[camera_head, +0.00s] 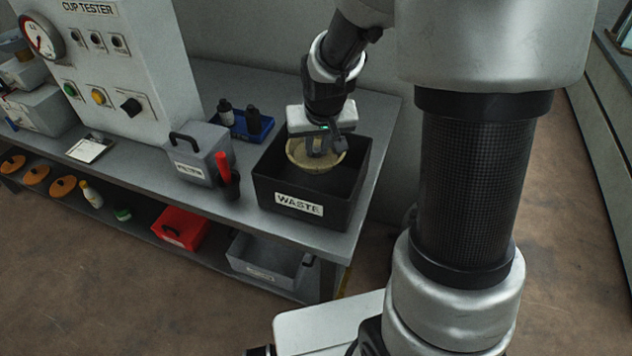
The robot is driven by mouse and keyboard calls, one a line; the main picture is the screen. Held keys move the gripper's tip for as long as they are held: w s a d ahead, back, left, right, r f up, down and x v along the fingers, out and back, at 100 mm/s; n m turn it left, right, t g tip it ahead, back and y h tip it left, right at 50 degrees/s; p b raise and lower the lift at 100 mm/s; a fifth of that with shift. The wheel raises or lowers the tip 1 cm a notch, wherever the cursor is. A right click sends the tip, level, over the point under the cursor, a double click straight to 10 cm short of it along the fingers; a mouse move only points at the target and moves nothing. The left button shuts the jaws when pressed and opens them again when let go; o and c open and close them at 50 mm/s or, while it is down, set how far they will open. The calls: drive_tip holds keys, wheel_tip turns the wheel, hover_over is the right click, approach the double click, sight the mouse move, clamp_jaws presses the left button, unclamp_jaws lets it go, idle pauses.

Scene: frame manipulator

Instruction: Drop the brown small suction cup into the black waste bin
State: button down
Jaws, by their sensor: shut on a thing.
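The brown small suction cup (314,161) is a tan, round, shallow piece. It is at the mouth of the black waste bin (268,194), which has a WASTE label and stands at the right end of the bench. My gripper (322,147) points down over the bin and is shut on the cup.
A grey lidded box (197,155) and a dark holder with a red-handled tool (228,180) stand left of the bin. A blue tray (246,126) with dark bottles is behind it. The cup tester (110,70) stands further left. A red bin (180,228) sits on the lower shelf.

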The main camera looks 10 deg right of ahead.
drive_tip(key=c, duration=1.5)
unclamp_jaws()
drive_tip(key=shift+c, duration=0.2)
drive_tip(key=shift+r, duration=0.1)
drive_tip(key=p+v, duration=0.1)
drive_tip(key=v, duration=1.6)
drive_tip(key=shift+r, duration=0.35)
drive_tip(key=s+r+t+p, duration=0.1)
drive_tip(key=s+r+p, duration=0.3)
drive_tip(key=s, duration=1.1)
drive_tip(key=shift+s+d+r+n, duration=0.2)
drive_tip(key=shift+d+r+n, duration=0.2)
drive_tip(key=shift+r, duration=0.45)
